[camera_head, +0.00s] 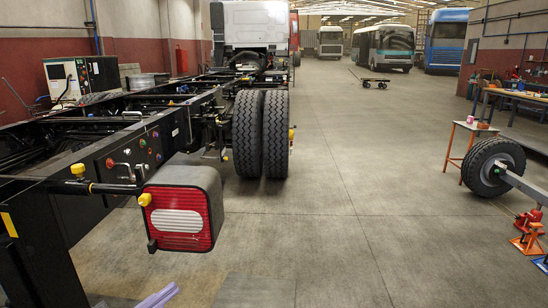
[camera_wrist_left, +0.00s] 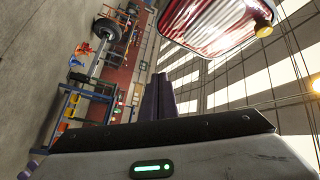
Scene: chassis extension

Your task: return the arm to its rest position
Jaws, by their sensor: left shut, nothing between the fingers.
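My left gripper (camera_head: 160,297) shows only as slim purple fingers at the bottom edge of the head view, low over the floor and below the tail light. In the left wrist view its fingers (camera_wrist_left: 159,97) lie together, shut, with nothing between them. The red and white tail light (camera_head: 180,220) sits on the rear of the truck chassis (camera_head: 110,165). The tail light also shows, tilted, at the top of the left wrist view (camera_wrist_left: 215,22), beyond the fingers and apart from them. The rest of my left arm is hidden. My right gripper is not in view.
The chassis frame fills the left side, with twin rear wheels (camera_head: 262,132) behind the tail light. A loose wheel on an axle (camera_head: 492,167), a small orange stand (camera_head: 467,140) and red and orange jacks (camera_head: 528,235) stand at the right. The middle floor is clear.

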